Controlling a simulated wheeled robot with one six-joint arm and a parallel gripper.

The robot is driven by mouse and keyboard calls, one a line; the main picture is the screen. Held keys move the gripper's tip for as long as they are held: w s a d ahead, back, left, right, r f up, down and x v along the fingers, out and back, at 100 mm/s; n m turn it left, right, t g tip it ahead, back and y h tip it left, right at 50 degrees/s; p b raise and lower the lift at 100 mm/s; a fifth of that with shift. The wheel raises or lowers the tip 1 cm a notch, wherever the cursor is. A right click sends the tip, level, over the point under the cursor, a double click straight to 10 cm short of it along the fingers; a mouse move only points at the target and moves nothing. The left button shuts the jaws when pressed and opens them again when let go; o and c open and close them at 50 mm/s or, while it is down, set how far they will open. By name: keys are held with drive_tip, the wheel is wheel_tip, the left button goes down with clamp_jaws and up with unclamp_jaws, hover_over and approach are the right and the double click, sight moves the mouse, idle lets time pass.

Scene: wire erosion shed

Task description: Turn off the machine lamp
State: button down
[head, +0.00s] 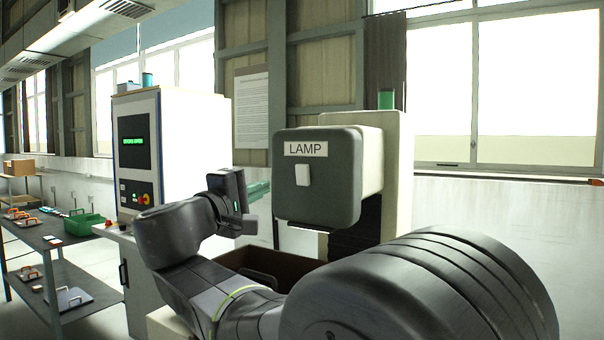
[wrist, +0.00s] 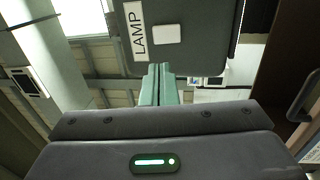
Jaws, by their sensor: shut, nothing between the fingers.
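The machine lamp switch is a white square rocker (head: 302,175) on the dark grey front of the machine head (head: 335,200), under a white label reading LAMP (head: 306,149). The switch (wrist: 167,34) and the label (wrist: 136,30) also show in the wrist view, turned sideways. My gripper (head: 262,188) is shut and empty, with its green fingers just left of the machine head in the head view. In the wrist view the closed fingertips (wrist: 159,70) point toward the machine head, just below the switch; I cannot tell the exact gap. No lit lamp is clearly visible.
A white control cabinet (head: 180,150) with a screen and a red button stands left of the machine. A brown open-topped box (head: 275,268) lies below the machine head. A shelf (head: 75,262) with a green bin (head: 84,223) is at far left.

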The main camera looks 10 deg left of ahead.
sight(300, 170)
drive_tip(key=p+x, duration=0.3)
drive_tip(key=x, duration=0.9)
drive_tip(key=shift+w+p, duration=0.25)
drive_tip(key=shift+p, duration=0.05)
